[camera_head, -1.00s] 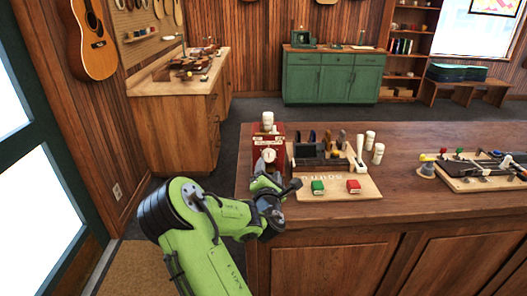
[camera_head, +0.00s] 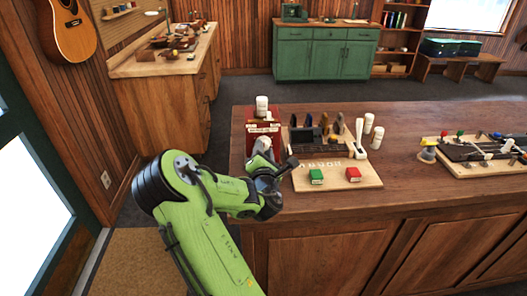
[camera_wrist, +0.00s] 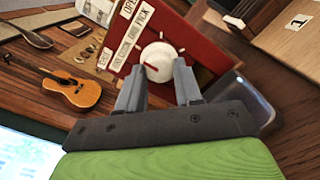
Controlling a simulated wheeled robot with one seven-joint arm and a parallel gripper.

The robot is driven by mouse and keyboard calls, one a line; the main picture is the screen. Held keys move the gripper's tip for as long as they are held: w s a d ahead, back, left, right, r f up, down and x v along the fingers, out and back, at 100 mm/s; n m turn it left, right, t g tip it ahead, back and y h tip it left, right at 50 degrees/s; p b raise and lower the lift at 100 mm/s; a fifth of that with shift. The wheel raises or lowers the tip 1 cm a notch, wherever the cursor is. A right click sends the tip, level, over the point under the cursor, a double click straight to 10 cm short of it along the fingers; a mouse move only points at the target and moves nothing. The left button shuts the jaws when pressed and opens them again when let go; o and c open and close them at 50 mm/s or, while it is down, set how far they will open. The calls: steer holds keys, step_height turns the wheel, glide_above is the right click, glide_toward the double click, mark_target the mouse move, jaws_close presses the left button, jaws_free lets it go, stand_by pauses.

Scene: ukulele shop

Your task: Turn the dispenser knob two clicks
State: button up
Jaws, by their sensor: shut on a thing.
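The dispenser is a red box (camera_head: 250,142) with a white label, standing at the left end of the wooden counter; it also shows in the wrist view (camera_wrist: 199,47). Its round white knob (camera_wrist: 160,60) has a dark red pointer line and small markings around it. My gripper (camera_wrist: 158,78) is at the dispenser's front, with one finger on each side of the knob, shut on it. In the head view my gripper (camera_head: 264,152) covers most of the knob. The finger contact itself is partly hidden.
In the wrist view, a grey tray (camera_wrist: 245,98) lies close to the right finger.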

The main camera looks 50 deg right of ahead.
steer(key=shift+m, duration=0.3)
steer(key=m+p, duration=0.3)
steer(key=m, duration=0.2)
steer(key=m+p, duration=0.3)
steer(key=m, duration=0.3)
steer(key=m+y+p, duration=0.1)
steer(key=m+p, duration=0.2)
steer(key=m, duration=0.3)
steer(key=shift+s+r, duration=0.1)
steer(key=shift+r, duration=0.15)
steer(key=m+p, duration=0.3)
steer(key=m, duration=0.2)
steer(key=shift+d+f+t, duration=0.1)
steer(key=shift+f+t, duration=0.05)
steer(key=shift+t, duration=0.25)
steer(key=o, duration=1.1)
steer(key=shift+c, duration=0.2)
